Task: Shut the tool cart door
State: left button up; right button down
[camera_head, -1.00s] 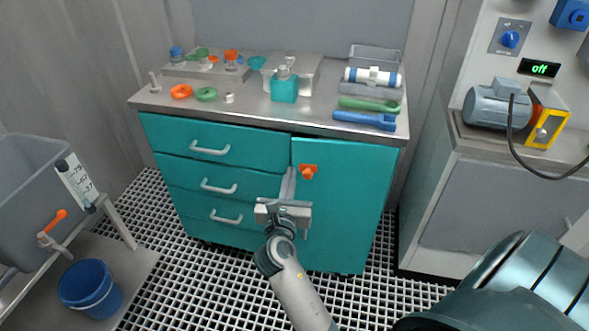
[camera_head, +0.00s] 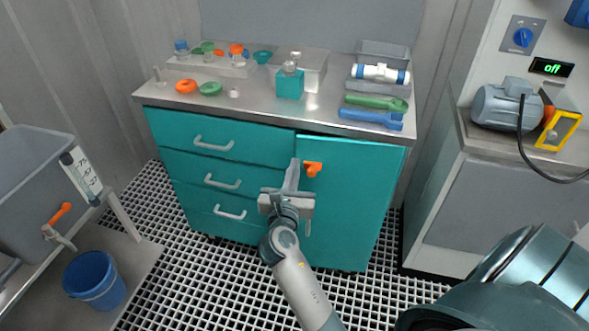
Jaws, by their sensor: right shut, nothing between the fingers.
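The teal tool cart door (camera_head: 350,200) is the right part of the cart's front, beside the drawers. It looks flush or nearly flush with the front; I cannot tell whether a thin gap remains. An orange latch (camera_head: 313,169) sits at its upper left edge, and a pale handle partly shows below it, behind my gripper. My right gripper (camera_head: 294,164) is shut and empty, fingers pointing at the door's left edge just left of the latch. Whether the fingers touch the door cannot be told. My left gripper is not in view.
The teal drawers (camera_head: 215,165) are shut. A grey tank (camera_head: 30,190) and blue bucket (camera_head: 94,279) stand left, a motor bench (camera_head: 490,205) right. The grated floor before the cart is clear.

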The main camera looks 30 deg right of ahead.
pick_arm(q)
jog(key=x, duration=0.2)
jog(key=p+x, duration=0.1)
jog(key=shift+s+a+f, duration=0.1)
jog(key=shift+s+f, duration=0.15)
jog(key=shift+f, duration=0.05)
pick_arm(e)
jog(key=w+d, duration=0.1)
jog(key=w+d+m+g+h, duration=0.1)
jog(key=shift+w, duration=0.3)
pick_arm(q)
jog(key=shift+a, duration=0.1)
pick_arm(e)
jog(key=shift+a, duration=0.1)
